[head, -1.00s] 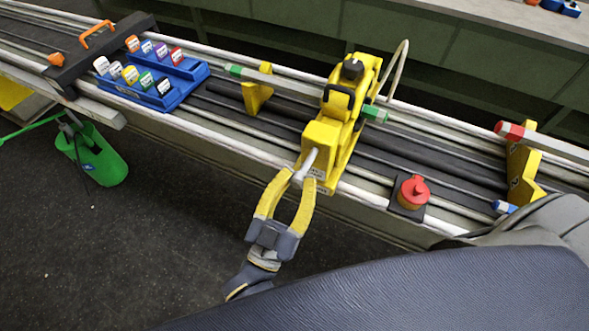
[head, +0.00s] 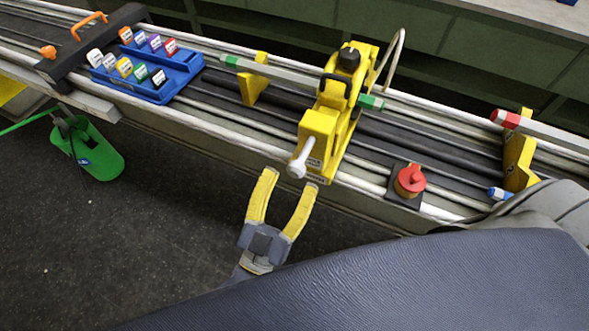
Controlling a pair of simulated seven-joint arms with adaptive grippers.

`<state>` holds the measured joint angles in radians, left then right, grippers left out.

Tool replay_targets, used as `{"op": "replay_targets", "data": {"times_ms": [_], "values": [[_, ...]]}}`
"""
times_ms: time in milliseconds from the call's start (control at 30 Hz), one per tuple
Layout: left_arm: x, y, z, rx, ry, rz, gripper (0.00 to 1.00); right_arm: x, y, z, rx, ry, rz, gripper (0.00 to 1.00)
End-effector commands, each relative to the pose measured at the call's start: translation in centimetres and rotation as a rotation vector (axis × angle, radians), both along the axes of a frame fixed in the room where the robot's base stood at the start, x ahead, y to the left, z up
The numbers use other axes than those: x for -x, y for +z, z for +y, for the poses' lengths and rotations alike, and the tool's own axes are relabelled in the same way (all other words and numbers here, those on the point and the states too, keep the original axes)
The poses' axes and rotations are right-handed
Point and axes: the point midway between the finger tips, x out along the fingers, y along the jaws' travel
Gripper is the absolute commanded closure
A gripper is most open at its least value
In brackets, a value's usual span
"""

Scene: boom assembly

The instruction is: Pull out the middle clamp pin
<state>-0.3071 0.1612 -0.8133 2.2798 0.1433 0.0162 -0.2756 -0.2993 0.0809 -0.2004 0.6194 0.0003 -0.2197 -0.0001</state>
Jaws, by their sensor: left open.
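The yellow clamp (head: 328,130) stands on the rails at the middle, with a black knob on top. Its pin (head: 299,165) is a light grey rod with a rounded end, sticking out of the clamp's front face toward me. My left gripper (head: 291,184) has yellow fingers and is open and empty, just in front of and below the pin. The fingertips look apart from the pin. A boom rod with green ends (head: 370,102) passes through the clamp. My right gripper is not in view.
A red button (head: 410,179) sits on the rails right of the clamp. A yellow support (head: 518,162) stands farther right. A blue tray (head: 155,85) with several coloured blocks lies left. The dark floor before the rails is clear.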

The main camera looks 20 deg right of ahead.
Motion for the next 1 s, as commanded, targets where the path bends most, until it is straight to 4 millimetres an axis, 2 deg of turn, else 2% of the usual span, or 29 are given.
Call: {"op": "replay_targets", "data": {"times_ms": [200, 500, 1000], "values": [[2.7, -1.7, 2.6, -0.004, -0.001, 0.002, 0.45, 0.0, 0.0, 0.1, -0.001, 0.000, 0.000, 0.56], [5.3, -3.1, 5.1, -0.003, 0.000, 0.002, 0.45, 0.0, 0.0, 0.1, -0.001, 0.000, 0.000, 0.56], [6.1, -3.5, 6.0, -0.001, 0.000, -0.001, 0.45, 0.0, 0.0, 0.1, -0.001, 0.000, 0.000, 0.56]]}}
